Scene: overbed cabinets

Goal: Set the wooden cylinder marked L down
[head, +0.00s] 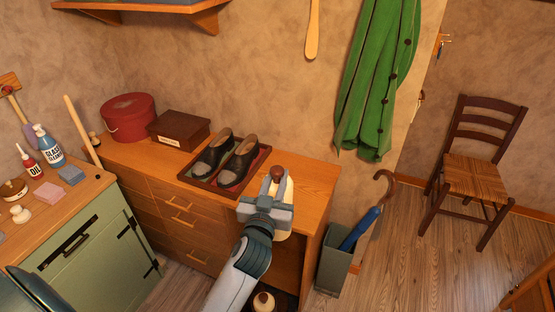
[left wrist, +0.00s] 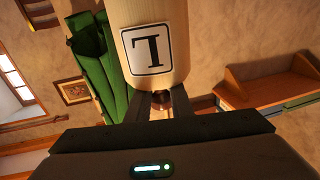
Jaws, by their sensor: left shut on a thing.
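The wooden cylinder marked L is pale wood with a framed black letter label. It fills the top middle of the left wrist view (left wrist: 183,45), where the letter appears upside down. My left gripper (head: 277,187) is shut on it. In the head view the gripper is over the right end of the wooden dresser top (head: 317,180), and mostly hides the cylinder. A dark brown knob (head: 277,173) shows at the fingertips. I cannot tell whether the cylinder touches the dresser. My right gripper is not in view.
A tray (head: 208,184) with dark shoes lies just left of the gripper. A brown box (head: 178,130) and red round box (head: 128,117) stand farther left. A green coat (head: 378,85) hangs behind. An umbrella stand (head: 333,262) is beside the dresser. The dresser's right end has bare wood.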

